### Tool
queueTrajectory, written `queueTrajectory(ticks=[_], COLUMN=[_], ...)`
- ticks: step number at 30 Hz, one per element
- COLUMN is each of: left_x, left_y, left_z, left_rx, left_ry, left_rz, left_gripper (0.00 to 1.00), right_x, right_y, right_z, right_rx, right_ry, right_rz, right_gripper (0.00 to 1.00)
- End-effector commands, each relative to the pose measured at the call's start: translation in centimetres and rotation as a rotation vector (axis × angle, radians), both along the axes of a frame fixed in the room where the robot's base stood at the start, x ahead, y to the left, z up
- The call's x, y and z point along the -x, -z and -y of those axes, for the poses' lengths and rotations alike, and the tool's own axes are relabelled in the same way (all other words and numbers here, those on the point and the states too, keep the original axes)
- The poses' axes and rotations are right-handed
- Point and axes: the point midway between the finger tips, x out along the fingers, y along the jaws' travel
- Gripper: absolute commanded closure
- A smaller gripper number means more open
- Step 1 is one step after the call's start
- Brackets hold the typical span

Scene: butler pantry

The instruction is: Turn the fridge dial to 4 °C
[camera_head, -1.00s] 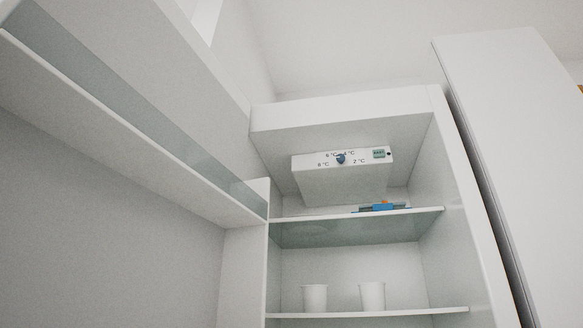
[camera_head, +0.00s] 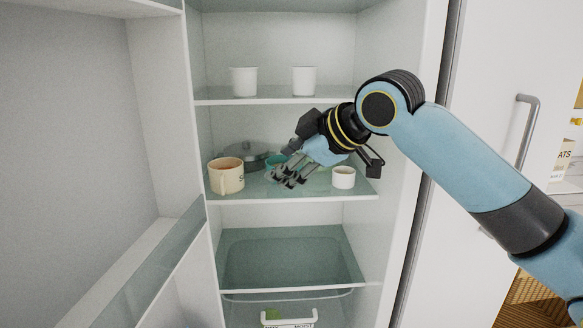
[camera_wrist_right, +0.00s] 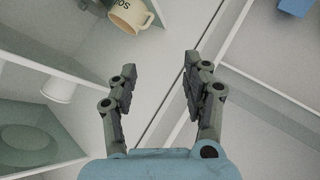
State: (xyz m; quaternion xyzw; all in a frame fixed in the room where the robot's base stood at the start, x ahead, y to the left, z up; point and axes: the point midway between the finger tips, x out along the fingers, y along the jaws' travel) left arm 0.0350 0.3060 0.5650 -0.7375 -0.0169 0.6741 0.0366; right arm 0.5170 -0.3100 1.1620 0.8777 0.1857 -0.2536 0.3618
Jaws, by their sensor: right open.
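The fridge dial and its control box are not in the head view now, and I cannot make them out in the right wrist view. My right gripper (camera_head: 287,178) is inside the open fridge, in front of the middle shelf (camera_head: 290,199) that holds crockery. In the right wrist view its two fingers (camera_wrist_right: 160,65) stand apart with nothing between them. My left gripper is not in view.
A beige mug (camera_head: 227,177), a dark lidded pot (camera_head: 240,155) and a small white cup (camera_head: 343,178) share that shelf. Two white cups (camera_head: 244,81) (camera_head: 304,81) stand one shelf up. The open door (camera_head: 80,150) is at left.

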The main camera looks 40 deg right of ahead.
Motion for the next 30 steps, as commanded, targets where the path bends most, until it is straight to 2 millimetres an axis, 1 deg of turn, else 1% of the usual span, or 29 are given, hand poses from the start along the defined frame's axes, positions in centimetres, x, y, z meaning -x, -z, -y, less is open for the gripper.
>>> queueTrajectory(ticks=[1,2,3,5,6,8,9,10,12,15,18,20,23,26,30], left_x=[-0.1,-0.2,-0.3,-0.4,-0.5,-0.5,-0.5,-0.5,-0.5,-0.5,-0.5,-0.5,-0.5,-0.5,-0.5], left_y=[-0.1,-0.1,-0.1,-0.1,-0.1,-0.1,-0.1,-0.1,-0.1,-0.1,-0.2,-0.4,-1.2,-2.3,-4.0], left_z=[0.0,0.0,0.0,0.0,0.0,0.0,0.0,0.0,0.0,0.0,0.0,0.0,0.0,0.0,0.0], left_rx=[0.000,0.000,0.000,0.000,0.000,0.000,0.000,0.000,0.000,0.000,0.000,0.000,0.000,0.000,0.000], left_ry=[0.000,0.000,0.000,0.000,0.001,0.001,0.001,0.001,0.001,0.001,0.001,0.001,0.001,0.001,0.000], left_rz=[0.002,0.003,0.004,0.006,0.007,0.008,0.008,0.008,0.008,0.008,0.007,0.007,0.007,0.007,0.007], left_gripper=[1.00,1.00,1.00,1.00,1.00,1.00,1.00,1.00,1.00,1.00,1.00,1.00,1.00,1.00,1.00], right_x=[-2.9,-4.4,-6.0,-7.6,-8.1,-8.1,-7.7,-7.2,-6.1,-5.0,-4.6,-4.8,-5.8,-7.4,-10.3], right_y=[-5.5,-8.6,-13.1,-20.1,-24.7,-31.2,-35.0,-37.5,-42.0,-45.3,-46.7,-47.1,-47.4,-47.9,-48.5], right_z=[1.5,2.3,3.5,5.4,6.8,8.8,10.0,10.8,12.3,13.3,13.8,13.8,13.5,13.0,12.4], right_rx=[0.064,0.103,0.153,0.227,0.276,0.339,0.378,0.403,0.447,0.479,0.493,0.493,0.489,0.486,0.486], right_ry=[-0.057,-0.091,-0.129,-0.171,-0.189,-0.201,-0.202,-0.201,-0.196,-0.188,-0.184,-0.182,-0.184,-0.186,-0.185], right_rz=[0.111,0.175,0.264,0.397,0.480,0.598,0.667,0.713,0.795,0.858,0.884,0.890,0.890,0.891,0.888], right_gripper=[0.51,0.51,0.51,0.51,0.51,0.51,0.51,0.51,0.51,0.51,0.51,0.51,0.51,0.51,0.51])
